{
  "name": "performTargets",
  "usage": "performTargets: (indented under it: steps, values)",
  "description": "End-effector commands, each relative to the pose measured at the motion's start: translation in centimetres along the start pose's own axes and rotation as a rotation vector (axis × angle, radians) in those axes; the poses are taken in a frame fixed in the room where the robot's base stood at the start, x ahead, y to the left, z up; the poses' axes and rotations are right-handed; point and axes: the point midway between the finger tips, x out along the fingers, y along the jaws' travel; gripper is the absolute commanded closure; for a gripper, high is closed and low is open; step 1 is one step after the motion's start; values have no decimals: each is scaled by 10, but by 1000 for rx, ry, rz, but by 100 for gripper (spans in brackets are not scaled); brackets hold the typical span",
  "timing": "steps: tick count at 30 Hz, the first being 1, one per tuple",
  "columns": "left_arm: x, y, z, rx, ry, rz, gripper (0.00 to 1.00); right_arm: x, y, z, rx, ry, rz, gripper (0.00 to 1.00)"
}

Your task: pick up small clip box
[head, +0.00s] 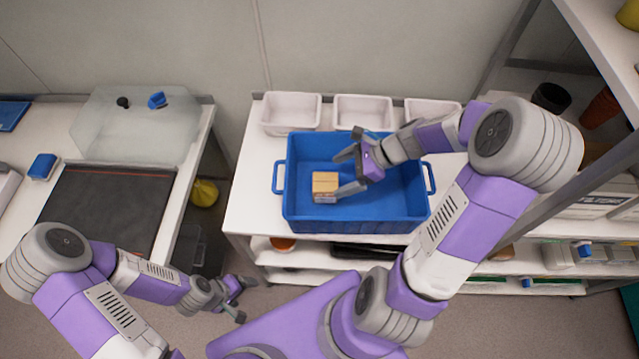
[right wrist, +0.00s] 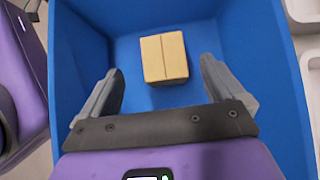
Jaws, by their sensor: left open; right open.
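A small tan cardboard box (head: 325,184), which looks like the small clip box, sits in the blue tub (head: 355,228). In the right wrist view the box (right wrist: 164,57) lies on the tub floor, ahead of and between the spread fingers. My right gripper (head: 345,172) is open and empty over the tub, just right of the box and apart from it in the wrist view. My left gripper (head: 242,297) is open and empty, low beside the bench front, away from the tub.
Several white bins (head: 291,112) line the back of the white bench. The blue tub's walls surround the box. A side table at left holds a dark mat (head: 110,205) and a clear cover (head: 135,125). A shelf rack (head: 600,40) stands at right.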

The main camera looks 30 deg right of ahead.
Motion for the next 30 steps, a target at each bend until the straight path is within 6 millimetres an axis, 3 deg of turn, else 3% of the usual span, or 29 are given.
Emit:
performTargets:
  steps: [1,11,22,30]
  values:
    - [9,-3,-1,0,1,0,21,7,0,-7,-1,0,0,4]
    - [22,-8,-2,0,2,0,21,30,0,-11,-2,-1,3,4]
    - [45,-17,-3,0,2,0,21,81,4,-13,-1,0,4,4]
    - [46,-17,-3,0,2,0,21,87,4,-11,-1,2,1,4]
